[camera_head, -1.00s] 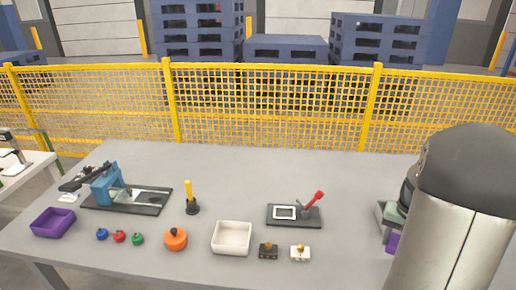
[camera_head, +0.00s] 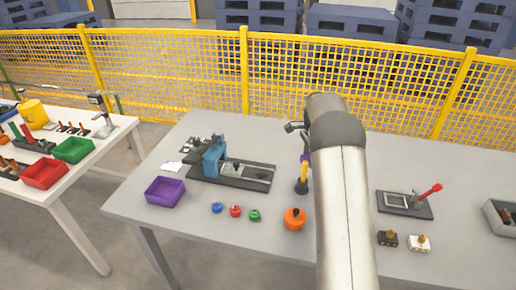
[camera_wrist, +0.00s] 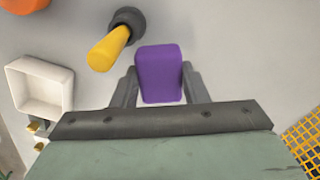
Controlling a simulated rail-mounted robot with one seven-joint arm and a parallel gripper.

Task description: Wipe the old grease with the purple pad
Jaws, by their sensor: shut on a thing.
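My gripper (camera_wrist: 158,90) is shut on the purple pad (camera_wrist: 160,75), which sits upright between the two fingers in the wrist view. In the head view my arm hides most of the gripper, and only a purple sliver of the pad (camera_head: 304,158) shows beside the yellow-handled tool (camera_head: 303,178). The pad is over the table, apart from the blue press on its dark base plate (camera_head: 258,179) to the left. I cannot make out the old grease for certain in either view.
The yellow-handled tool stands close to the pad in the wrist view (camera_wrist: 108,48). A white tray (camera_wrist: 40,88) lies left there. A purple bin (camera_head: 165,191), small coloured knobs and an orange round part (camera_head: 294,219) line the table front. A red-levered fixture (camera_head: 405,204) stands right.

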